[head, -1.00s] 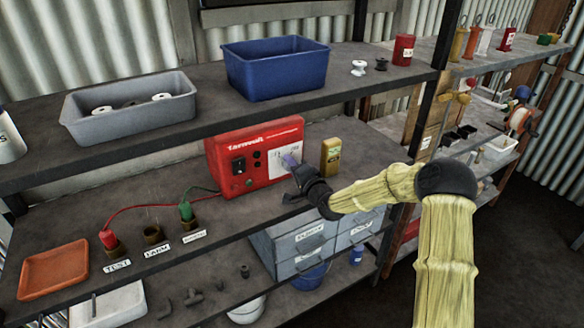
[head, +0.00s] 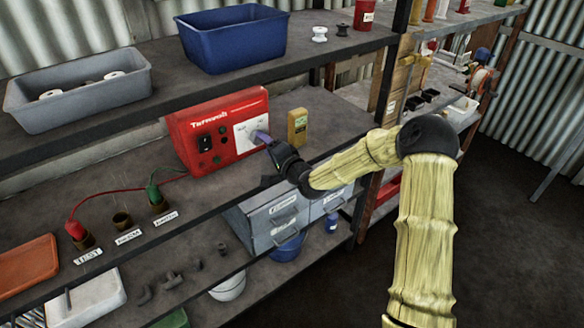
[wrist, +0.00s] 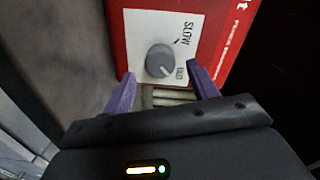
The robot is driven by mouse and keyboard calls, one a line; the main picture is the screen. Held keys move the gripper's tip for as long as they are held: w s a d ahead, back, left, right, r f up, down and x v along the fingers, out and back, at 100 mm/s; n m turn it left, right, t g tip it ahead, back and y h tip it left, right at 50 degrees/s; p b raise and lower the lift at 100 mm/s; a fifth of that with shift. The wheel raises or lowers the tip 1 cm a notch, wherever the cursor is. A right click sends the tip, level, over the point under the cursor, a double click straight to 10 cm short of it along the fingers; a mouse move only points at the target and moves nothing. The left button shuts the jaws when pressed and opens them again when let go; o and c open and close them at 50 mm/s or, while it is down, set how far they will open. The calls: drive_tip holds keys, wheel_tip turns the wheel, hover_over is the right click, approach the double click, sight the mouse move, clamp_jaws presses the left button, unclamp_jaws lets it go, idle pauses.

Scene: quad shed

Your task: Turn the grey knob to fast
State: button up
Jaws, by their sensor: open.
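The grey knob (wrist: 159,59) sits on a white dial plate (wrist: 150,24) on the front of the red box (head: 190,131). In the wrist view the plate reads SLOW and, nearer my fingers, FAST. A pale mark shows on the knob's lower right, on the side of the FAST label. My gripper (wrist: 160,69) is open, with its two purple fingers apart. The fingertips lie either side of the knob's lower part in the picture; I cannot tell whether they touch it. In the head view my gripper (head: 262,136) is at the plate, and the knob cannot be made out.
A yellow device (head: 297,127) stands just right of the red box. Red and green leads run left to brass sockets (head: 122,220) on the same shelf. The upper shelf, with a blue bin (head: 232,45), lies above the box. Grey drawers (head: 270,222) sit below.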

drive_tip(key=b+v, duration=0.1)
drive_tip(key=v, duration=1.2)
drive_tip(key=shift+s+d, duration=0.1)
drive_tip(key=shift+s, duration=0.05)
drive_tip(key=s+d+r+n+g+h+p, duration=0.2)
drive_tip(key=s+d+g+h+p, duration=0.1)
drive_tip(key=s, duration=0.5)
drive_tip(key=s+d+r+n+g+h+p, duration=0.2)
drive_tip(key=s+d+n+g+h+p, duration=0.1)
drive_tip(key=s, duration=0.4)
drive_tip(key=s+d+r+n+g+h+p, duration=0.2)
drive_tip(key=s+d+r+g+h+p, duration=0.1)
drive_tip(key=s, duration=0.5)
drive_tip(key=d+g+p, duration=0.1)
drive_tip(key=d+g, duration=0.1)
drive_tip(key=g, duration=0.1)
drive_tip(key=shift+s+n+h, duration=0.3)
drive_tip(key=shift+n+h, duration=0.1)
